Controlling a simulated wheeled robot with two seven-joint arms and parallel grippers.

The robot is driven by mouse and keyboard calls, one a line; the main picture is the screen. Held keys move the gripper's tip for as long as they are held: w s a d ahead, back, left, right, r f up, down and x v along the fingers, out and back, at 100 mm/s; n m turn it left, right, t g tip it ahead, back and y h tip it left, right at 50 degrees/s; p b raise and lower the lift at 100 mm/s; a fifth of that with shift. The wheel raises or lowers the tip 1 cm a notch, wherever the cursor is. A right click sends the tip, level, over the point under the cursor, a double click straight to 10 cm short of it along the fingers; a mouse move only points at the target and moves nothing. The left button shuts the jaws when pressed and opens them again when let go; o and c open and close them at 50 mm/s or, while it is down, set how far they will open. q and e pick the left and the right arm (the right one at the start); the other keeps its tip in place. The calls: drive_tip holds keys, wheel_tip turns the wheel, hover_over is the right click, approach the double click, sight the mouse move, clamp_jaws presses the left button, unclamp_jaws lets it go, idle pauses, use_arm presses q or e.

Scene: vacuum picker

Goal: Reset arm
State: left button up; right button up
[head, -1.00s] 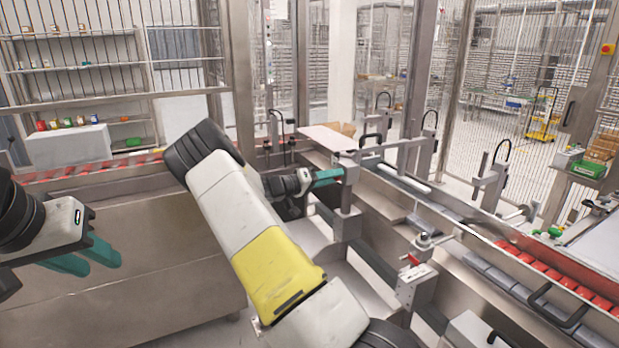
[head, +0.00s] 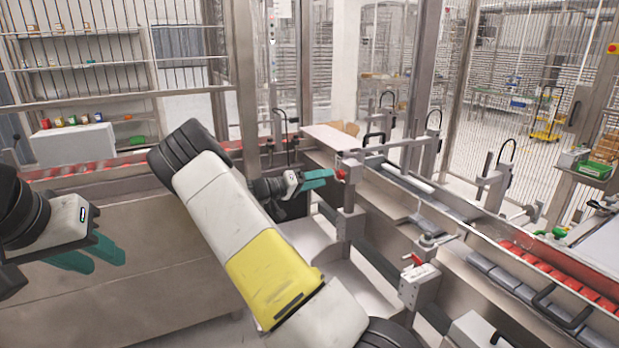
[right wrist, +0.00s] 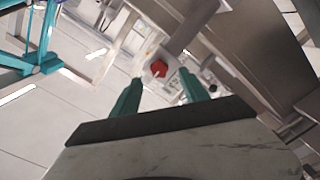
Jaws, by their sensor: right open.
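My right gripper (head: 328,177) is at the end of the arm that crosses the middle of the head view. Its teal fingers point right, toward a small red knob (head: 341,174) on a metal post. In the right wrist view, the two fingers (right wrist: 160,88) stand apart with nothing between them. The red knob (right wrist: 157,69) shows beyond the fingertips, roughly centred in the gap. My left gripper (head: 105,264) hangs at the left of the head view. Its two teal fingers look apart and empty. My right forearm hides part of the machine.
A steel machine frame with rails runs to the right, holding red blocks (head: 560,270) in a row. A second red-handled clamp (head: 418,270) stands nearer. A steel cabinet (head: 120,270) lies below my left gripper. Upright frame posts (head: 243,80) stand behind.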

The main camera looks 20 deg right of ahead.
drive_tip(key=shift+s+a, duration=0.15)
drive_tip(key=shift+a, duration=1.05)
